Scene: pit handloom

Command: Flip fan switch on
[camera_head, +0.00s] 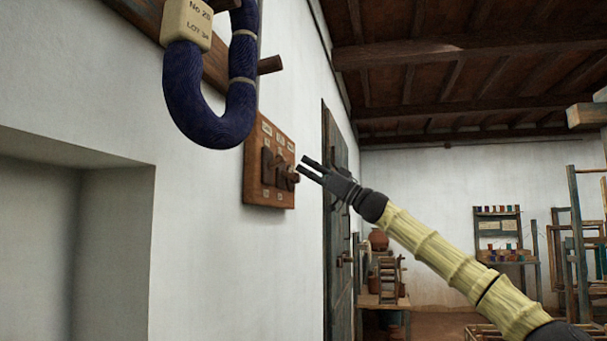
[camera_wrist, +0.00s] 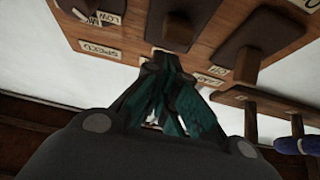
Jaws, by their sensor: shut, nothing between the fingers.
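A wooden switch board (camera_head: 270,165) is fixed to the white wall, with several dark brown switches and small pale labels. It fills the top of the wrist view (camera_wrist: 130,35). There a label reads SPEED (camera_wrist: 100,49) and another reads LOW (camera_wrist: 108,18). One dark switch (camera_wrist: 182,22) stands just beyond my fingertips, and another (camera_wrist: 240,45) is to its right. I cannot tell which switch is the fan's or its position. My gripper (camera_head: 304,166) is shut and empty, close to the board's right side. Its fingers (camera_wrist: 163,62) point at the board; contact is unclear.
A blue yarn hank (camera_head: 205,110) with a lot tag (camera_head: 187,22) hangs on a peg rail left of the board. A dark door (camera_head: 335,150) is beyond the board. A small table (camera_head: 380,300) and a thread rack (camera_head: 500,235) stand farther back. The wall niche is at left.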

